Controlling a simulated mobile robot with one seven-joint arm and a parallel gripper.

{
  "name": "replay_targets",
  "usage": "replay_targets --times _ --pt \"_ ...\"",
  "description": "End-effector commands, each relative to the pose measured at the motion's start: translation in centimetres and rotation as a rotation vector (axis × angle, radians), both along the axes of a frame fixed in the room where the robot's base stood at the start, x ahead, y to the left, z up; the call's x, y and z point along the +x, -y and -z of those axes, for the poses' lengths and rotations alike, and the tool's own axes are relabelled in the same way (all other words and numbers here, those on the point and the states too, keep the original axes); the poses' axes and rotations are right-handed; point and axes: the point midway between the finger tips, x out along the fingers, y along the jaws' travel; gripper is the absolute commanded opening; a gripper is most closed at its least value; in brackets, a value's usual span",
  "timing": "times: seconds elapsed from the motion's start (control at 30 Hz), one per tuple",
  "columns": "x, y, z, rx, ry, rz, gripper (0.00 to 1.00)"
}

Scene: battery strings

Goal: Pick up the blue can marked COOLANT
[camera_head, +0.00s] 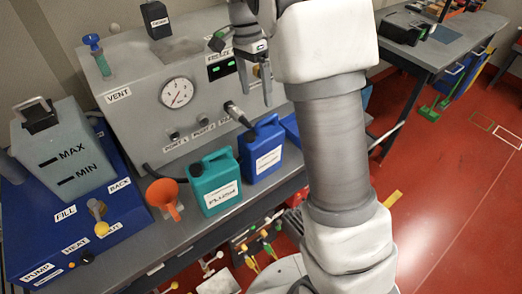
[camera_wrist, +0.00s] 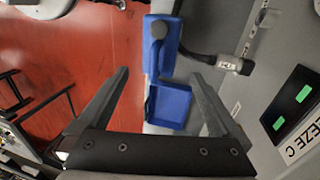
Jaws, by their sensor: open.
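The blue can (camera_head: 262,152) stands upright on the grey bench in the head view, with a white label too small to read. A teal can (camera_head: 213,184) with a white label stands left of it. My gripper (camera_head: 256,92) is open and empty above and behind the blue can, in front of the panel. In the wrist view my gripper (camera_wrist: 162,88) has its fingers spread wide. A blue can with a dark cap (camera_wrist: 154,60) shows beyond them, apart from both fingers. A square blue piece (camera_wrist: 168,106) shows below it; I cannot tell what it is.
A cable connector (camera_head: 237,114) sticks out of the grey panel close to the blue can, also in the wrist view (camera_wrist: 232,65). An orange funnel (camera_head: 164,195) stands left of the teal can. A blue base with a tank (camera_head: 60,150) fills the bench's left end. Red floor (camera_head: 445,190) lies right.

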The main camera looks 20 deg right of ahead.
Motion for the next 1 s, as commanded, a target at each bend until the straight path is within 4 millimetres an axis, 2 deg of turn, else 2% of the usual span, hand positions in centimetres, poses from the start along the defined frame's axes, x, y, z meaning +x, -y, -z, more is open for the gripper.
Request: replay_targets --times 0.1,0.3,0.57,0.8,1.0 --pt "-0.6 0.2 2.7 0.000 -0.004 0.000 1.00" --pt "-1.1 0.5 5.9 0.001 -0.001 -0.001 1.00" --pt "-1.5 0.5 7.8 0.001 -0.001 -0.002 1.00" --pt "-2.2 0.5 11.2 0.001 -0.001 -0.001 1.00" --pt "-2.4 0.5 12.0 0.001 0.002 -0.002 1.00"
